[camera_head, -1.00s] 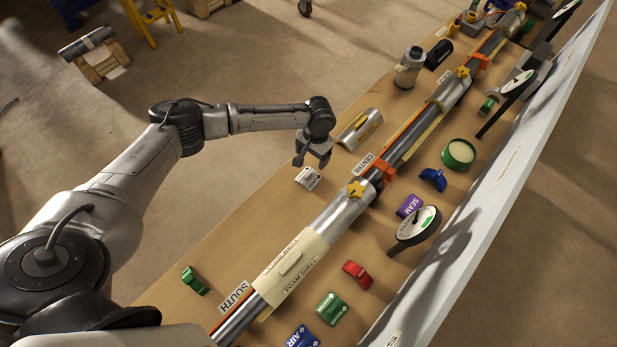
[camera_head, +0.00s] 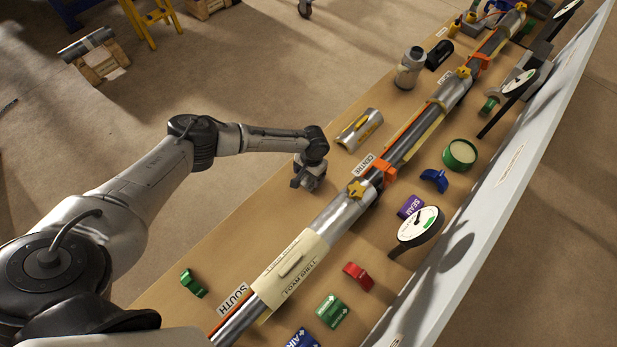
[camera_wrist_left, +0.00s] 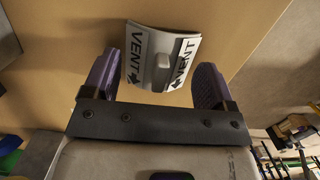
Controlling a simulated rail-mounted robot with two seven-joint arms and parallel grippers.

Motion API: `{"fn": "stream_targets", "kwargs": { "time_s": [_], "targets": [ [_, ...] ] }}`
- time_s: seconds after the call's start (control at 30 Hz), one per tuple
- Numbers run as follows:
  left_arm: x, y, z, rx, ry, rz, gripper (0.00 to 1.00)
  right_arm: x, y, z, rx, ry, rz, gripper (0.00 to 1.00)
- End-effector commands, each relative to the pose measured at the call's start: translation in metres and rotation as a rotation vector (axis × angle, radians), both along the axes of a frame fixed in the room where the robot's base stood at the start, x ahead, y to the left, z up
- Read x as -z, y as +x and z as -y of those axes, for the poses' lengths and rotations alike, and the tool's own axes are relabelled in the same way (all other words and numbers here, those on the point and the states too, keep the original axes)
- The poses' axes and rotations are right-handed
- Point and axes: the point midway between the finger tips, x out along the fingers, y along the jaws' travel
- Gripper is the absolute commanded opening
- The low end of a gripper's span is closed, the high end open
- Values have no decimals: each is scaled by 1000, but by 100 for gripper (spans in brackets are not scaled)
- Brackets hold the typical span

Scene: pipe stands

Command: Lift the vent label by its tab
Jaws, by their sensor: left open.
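The vent label (camera_wrist_left: 163,45) is a curved silvery-white piece with "VENT" and arrows in black on its two ends. A raised grey tab (camera_wrist_left: 162,68) stands in its middle. My left gripper (camera_wrist_left: 158,66) is open, pointing down at the label. In the left wrist view one finger shows on either side of the tab, with a gap on both sides. In the head view my left gripper (camera_head: 305,183) is low over the board left of the pipe and hides the label. My right gripper does not show.
The long pipe (camera_head: 347,204) runs diagonally along the board, right of my left gripper. A silver half-shell (camera_head: 359,130) with a yellow grip lies just beyond the gripper. A green clip (camera_head: 193,283) lies nearer. Bare board lies between them.

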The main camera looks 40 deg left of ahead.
Motion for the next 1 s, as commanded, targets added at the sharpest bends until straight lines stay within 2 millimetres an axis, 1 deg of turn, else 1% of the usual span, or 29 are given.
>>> {"fn": "stream_targets", "kwargs": {
  "time_s": [0.1, 0.3, 0.33, 0.9, 0.97, 1.0],
  "targets": [
    [4, 0, 0, 0, -1, 1, 79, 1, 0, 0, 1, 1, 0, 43],
    [4, -1, 0, 1, -1, 0, 79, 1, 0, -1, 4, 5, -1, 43],
    [4, -1, 0, 1, -1, 0, 77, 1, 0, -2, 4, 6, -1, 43],
    [5, -1, 0, 0, 1, 0, 22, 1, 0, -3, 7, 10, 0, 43],
    [5, -1, 0, 0, 1, -1, 17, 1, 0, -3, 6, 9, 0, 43],
    [5, -2, 0, 0, 1, -1, 16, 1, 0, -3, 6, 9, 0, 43]
  ]
}}
